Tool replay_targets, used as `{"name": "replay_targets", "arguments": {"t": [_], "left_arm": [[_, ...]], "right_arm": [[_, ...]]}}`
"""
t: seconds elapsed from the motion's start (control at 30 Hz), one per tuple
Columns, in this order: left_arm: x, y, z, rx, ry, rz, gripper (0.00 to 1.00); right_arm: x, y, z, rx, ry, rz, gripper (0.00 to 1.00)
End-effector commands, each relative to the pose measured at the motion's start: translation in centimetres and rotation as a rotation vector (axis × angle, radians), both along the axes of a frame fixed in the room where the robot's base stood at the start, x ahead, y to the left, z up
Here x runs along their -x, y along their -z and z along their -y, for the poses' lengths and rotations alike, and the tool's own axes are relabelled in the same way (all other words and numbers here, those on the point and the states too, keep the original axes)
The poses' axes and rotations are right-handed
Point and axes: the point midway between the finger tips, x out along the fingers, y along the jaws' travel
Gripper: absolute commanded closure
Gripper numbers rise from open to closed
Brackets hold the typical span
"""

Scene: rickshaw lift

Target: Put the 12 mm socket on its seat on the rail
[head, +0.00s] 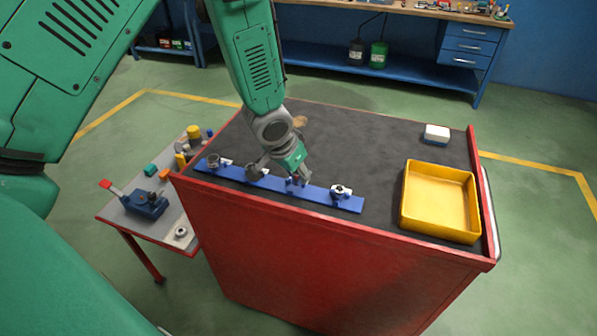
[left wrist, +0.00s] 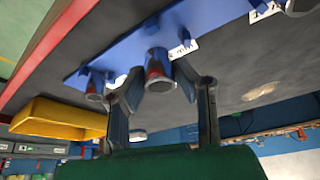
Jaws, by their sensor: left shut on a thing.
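The blue rail (head: 268,181) lies along the front edge of the cart top, with white labels and short blue posts. My left gripper (head: 296,180) is over its third position from the left. In the left wrist view the gripper (left wrist: 160,85) is shut on a small metal socket (left wrist: 157,62) with a reddish inside. That socket is at the rail, beside a white label (left wrist: 183,49) too blurred to read surely; whether it is fully down I cannot tell. Other sockets stand on the rail at left (head: 213,160), beside the gripper (head: 253,173) and at right (head: 340,191). My right gripper is not in view.
A yellow tray (head: 403,214) stands at the cart's right, with a white-and-blue block (head: 437,134) behind it. The cart has a raised red rim (head: 476,165). A low side table (head: 118,207) at left holds a blue vise (head: 146,204) and small parts. The cart's middle is clear.

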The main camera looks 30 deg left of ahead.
Motion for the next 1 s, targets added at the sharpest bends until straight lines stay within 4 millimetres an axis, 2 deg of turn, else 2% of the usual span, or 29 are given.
{"name": "replay_targets", "arguments": {"t": [0.3,1.0], "left_arm": [[0.0,0.3,-1.3,0.005,-0.003,-0.001,1.00],[0.0,0.4,-1.5,0.003,-0.003,0.001,1.00]], "right_arm": [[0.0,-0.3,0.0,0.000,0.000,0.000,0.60],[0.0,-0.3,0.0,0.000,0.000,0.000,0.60]]}}
